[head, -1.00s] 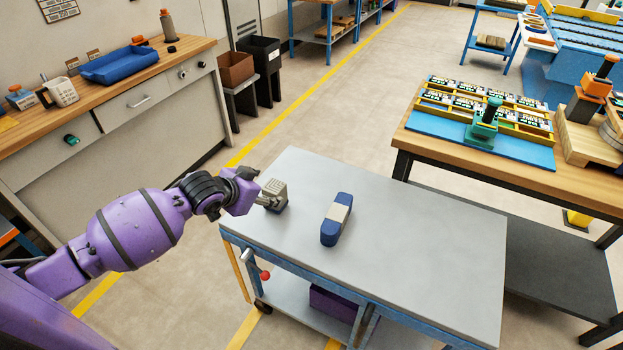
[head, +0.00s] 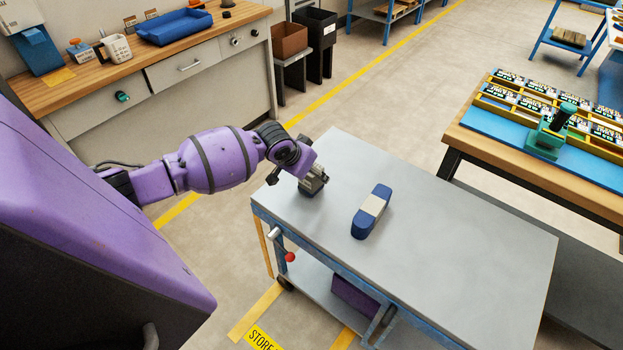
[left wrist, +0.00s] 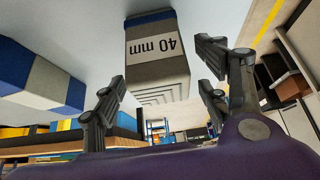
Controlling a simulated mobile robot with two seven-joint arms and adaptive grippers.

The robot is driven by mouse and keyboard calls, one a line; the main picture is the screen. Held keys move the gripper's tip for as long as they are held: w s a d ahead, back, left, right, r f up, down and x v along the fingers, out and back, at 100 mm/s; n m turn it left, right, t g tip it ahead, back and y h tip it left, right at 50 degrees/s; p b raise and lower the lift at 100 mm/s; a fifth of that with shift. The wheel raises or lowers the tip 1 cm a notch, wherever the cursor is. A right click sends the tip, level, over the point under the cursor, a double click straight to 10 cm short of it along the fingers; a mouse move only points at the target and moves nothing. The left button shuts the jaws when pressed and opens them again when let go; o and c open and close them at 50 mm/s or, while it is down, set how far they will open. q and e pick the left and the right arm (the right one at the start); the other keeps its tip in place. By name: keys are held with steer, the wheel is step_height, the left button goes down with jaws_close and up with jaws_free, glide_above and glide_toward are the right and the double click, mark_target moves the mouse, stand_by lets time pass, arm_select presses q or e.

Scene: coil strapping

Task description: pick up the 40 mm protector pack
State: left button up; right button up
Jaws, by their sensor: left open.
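The 40 mm protector pack (head: 314,184) is a small grey block with a dark blue base, standing near the left corner of the grey cart top (head: 450,235). In the left wrist view the pack (left wrist: 156,62) shows its white "40 mm" label and ridged grey end, with a blue band at the top of the picture. My left gripper (left wrist: 160,66) is open, one finger on each side of the pack's near end, with gaps visible. In the head view my left gripper (head: 293,174) is at the pack, partly hidden by my wrist. My right gripper is not in view.
A longer blue pack with a pale band (head: 372,211) lies right of the 40 mm pack; it also shows in the left wrist view (left wrist: 38,82). The cart's right part is clear. A wooden bench (head: 480,143) with trays stands at right, a drawer workbench (head: 190,68) behind left.

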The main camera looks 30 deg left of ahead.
arm_select(q)
steer(key=shift+w, duration=0.1)
steer(key=c, duration=1.4)
steer(key=shift+r, duration=0.1)
steer(key=shift+c, duration=0.2)
